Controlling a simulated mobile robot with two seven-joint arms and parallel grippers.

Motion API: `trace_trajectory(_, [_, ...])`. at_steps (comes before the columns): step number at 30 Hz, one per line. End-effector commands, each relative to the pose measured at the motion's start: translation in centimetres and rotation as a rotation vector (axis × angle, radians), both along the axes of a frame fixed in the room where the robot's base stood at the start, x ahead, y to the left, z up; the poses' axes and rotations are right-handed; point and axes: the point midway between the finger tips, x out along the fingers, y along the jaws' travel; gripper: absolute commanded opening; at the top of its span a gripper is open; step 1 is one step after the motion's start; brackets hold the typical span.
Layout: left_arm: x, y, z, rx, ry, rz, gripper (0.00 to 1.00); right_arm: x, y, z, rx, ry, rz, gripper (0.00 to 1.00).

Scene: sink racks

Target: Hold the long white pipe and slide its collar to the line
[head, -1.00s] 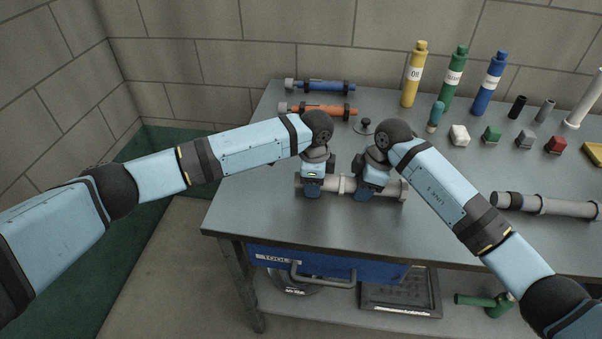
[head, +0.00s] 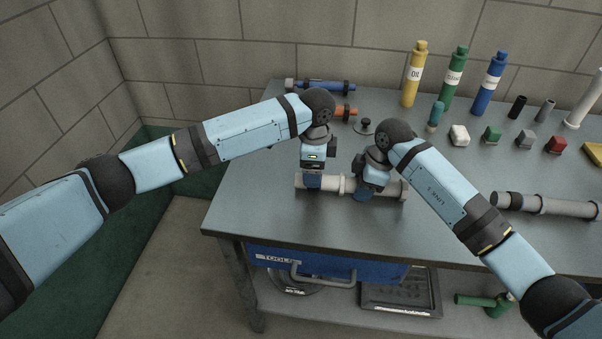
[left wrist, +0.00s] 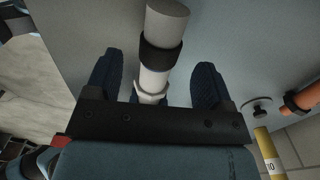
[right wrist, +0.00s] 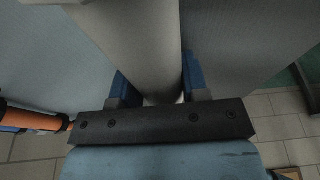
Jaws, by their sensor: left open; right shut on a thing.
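The long white pipe (head: 331,186) lies left to right near the front of the workbench. A pale ring-like collar (head: 343,185) sits around it between my grippers. My right gripper (head: 365,192) is shut on the pipe, right of the collar. In the right wrist view the pipe (right wrist: 140,45) runs between the fingers. My left gripper (head: 313,184) is open over the pipe's left part. In the left wrist view its fingers (left wrist: 152,85) stand apart on either side of the pipe. A black band (left wrist: 160,57) shows around the pipe there; the gripper hides it in the head view.
A blue pipe (head: 322,86) and an orange pipe (head: 342,112) lie behind my left arm. A dark knob (head: 364,127) stands behind the grippers. Bottles (head: 412,75) and small blocks stand at the back right. Another grey pipe (head: 560,207) lies at right. The bench front is clear.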

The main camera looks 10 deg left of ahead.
Motion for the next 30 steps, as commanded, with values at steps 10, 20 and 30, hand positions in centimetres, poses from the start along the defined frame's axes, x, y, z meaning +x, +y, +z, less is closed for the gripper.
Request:
trace_trajectory(10, [0.0, 0.0, 2.0, 0.0, -0.001, 0.001, 0.76, 0.0, 0.0, 0.0, 0.0, -0.001, 0.0, 0.21])
trace_trajectory(20, [0.0, 0.0, 1.9, 0.0, -0.001, 0.001, 0.76, 0.0, 0.0, 0.0, 0.0, 0.0, 0.0, 0.71])
trace_trajectory(30, [0.0, 0.0, 1.9, 0.0, -0.001, 0.001, 0.76, 0.1, -0.2, 0.8, 0.0, -0.003, -0.001, 0.71])
